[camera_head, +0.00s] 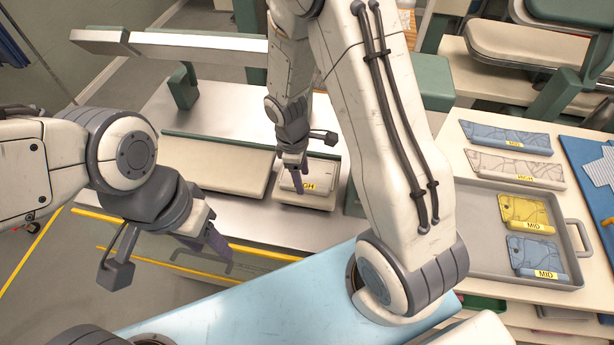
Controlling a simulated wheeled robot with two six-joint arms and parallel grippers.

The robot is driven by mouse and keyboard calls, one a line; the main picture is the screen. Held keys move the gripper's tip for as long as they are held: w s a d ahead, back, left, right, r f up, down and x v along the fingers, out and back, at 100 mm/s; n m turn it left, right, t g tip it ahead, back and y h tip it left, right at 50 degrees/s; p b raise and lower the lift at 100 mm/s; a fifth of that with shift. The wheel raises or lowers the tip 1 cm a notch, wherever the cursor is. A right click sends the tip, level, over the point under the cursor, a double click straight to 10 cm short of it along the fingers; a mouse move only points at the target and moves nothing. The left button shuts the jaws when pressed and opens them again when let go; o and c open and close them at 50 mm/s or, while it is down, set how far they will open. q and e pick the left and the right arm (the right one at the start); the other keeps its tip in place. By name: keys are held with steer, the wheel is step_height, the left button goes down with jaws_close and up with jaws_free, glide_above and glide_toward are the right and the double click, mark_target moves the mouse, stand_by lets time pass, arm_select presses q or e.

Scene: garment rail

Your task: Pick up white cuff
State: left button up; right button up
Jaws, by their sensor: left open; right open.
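The white cuff (322,171) lies on a small cream pad (318,202) in the middle of the view. It has a yellow label reading HIGH. My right gripper (297,183) is open, pointing down over the left part of the cuff and hiding some of it. I cannot tell whether its fingers touch the cuff. My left gripper (213,240) is open and empty, lower left of the pad, over the front edge of the metal table.
A long cream pad (215,164) lies left of the small one. On the right, a grey tray (482,236) holds a yellow cuff (523,211) and a blue cuff (535,254). Blue (507,135) and white (516,166) collar-like pieces lie behind. A light-blue board (260,300) fills the front.

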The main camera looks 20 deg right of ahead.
steer(key=shift+s+d+f, duration=0.1)
steer(key=shift+d+f, duration=0.1)
steer(key=shift+f, duration=1.2)
jaws_close()
steer(key=shift+r, duration=0.1)
